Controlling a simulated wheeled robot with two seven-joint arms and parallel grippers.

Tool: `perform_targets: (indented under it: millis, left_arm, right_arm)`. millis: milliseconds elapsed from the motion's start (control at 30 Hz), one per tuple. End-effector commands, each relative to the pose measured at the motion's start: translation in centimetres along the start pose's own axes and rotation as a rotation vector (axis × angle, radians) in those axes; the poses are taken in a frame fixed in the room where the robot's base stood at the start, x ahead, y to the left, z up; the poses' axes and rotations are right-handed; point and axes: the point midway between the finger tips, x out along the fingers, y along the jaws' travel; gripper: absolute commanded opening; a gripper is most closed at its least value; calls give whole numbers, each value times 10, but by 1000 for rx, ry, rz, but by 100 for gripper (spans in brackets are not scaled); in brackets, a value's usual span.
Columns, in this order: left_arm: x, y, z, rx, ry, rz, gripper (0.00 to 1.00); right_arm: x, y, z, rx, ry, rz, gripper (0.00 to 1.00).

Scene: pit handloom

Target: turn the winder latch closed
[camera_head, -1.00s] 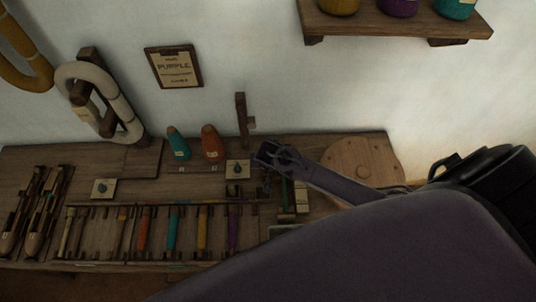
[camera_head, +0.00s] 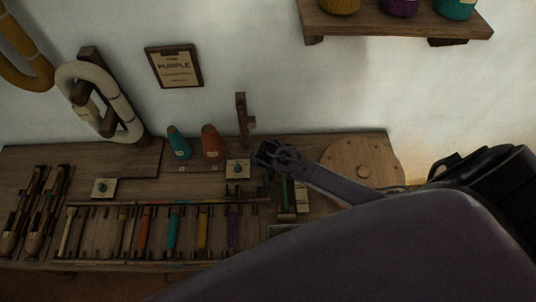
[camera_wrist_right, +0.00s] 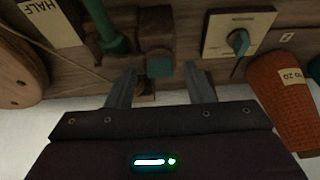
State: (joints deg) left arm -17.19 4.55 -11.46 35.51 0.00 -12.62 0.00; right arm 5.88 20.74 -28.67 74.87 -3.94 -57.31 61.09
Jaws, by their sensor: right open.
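My right gripper (camera_head: 266,172) is over the back of the bench, just right of a plate with a teal knob (camera_head: 237,169). In the right wrist view the gripper (camera_wrist_right: 160,74) is open, its two fingers apart. Between and just beyond the fingertips is a dark wooden piece with a small grey-teal block (camera_wrist_right: 159,67), possibly the winder latch; I cannot tell its turn. The green bobbin (camera_wrist_right: 109,36) of the winder is beside it, and shows in the head view (camera_head: 285,194). Nothing is gripped. My left gripper is out of view.
An orange cone (camera_head: 212,142) and a teal cone (camera_head: 179,143) stand left of the gripper. A round wooden disc (camera_head: 362,165) lies at right. A rack of several coloured bobbins (camera_head: 172,229) is in front. A wooden post (camera_head: 242,118) rises behind.

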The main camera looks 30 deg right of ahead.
Motion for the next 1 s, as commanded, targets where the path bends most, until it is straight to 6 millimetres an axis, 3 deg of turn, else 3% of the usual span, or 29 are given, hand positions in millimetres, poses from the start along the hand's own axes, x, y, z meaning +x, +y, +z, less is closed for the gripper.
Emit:
perform_targets:
  millis: [167, 400, 600, 1000]
  left_arm:
    - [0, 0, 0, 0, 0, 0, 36]
    - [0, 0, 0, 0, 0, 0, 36]
    - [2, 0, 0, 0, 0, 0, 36]
    - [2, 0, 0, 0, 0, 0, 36]
  right_arm:
    - [-14, 0, 1, -1, 0, -1, 47]
    - [-52, 0, 0, 1, 1, -2, 47]
    - [-73, 0, 0, 2, 1, 0, 47]
    - [-78, 0, -1, 1, 1, 0, 47]
